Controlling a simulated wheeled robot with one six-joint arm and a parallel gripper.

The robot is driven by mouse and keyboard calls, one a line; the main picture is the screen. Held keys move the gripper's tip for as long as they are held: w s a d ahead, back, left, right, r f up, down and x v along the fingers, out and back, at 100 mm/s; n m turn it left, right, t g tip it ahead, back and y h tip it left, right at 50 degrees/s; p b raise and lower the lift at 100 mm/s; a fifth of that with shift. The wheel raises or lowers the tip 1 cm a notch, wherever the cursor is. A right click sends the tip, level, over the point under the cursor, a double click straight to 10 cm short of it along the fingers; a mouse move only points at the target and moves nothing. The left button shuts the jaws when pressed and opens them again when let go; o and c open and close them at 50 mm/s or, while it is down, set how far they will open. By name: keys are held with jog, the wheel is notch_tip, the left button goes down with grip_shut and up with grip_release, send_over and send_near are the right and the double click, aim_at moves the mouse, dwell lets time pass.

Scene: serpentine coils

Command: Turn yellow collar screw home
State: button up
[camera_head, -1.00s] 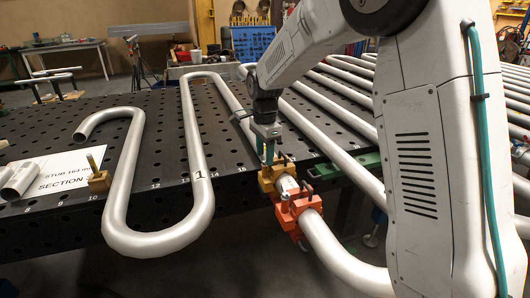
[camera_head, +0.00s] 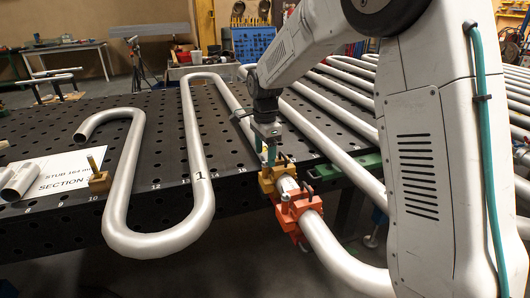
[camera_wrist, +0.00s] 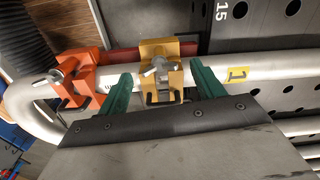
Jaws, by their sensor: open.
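The yellow collar (camera_head: 270,178) sits around the silver pipe at the table's front edge. In the wrist view the yellow collar (camera_wrist: 150,60) shows its metal screw (camera_wrist: 161,68) with a cross handle on top. My gripper (camera_head: 270,158) is just above the collar, pointing down. In the wrist view its two green fingers (camera_wrist: 163,92) are apart, one to each side of the collar and screw, with nothing held. Whether the fingers touch the collar cannot be told.
An orange clamp (camera_head: 298,212) is on the same pipe beside the yellow collar. The serpentine coil (camera_head: 122,180) lies on the black perforated table (camera_head: 60,232). A small yellow block with a post (camera_head: 99,182) and a paper sheet (camera_head: 50,175) are at the left.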

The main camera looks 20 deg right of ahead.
aim_at(265, 158)
notch_tip(265, 158, up, 8)
jog(key=shift+f, duration=0.2)
dwell(0.4)
jog(key=shift+n, duration=0.7)
jog(key=s+d+r+n, duration=0.1)
jog(key=s+n, duration=0.6)
jog(key=s, duration=1.2)
jog(key=s+d+r+n+t, duration=0.1)
jog(key=s+n, duration=0.7)
jog(key=s, duration=1.1)
jog(key=shift+s+d+r, duration=0.25)
jog(key=shift+d, duration=0.5)
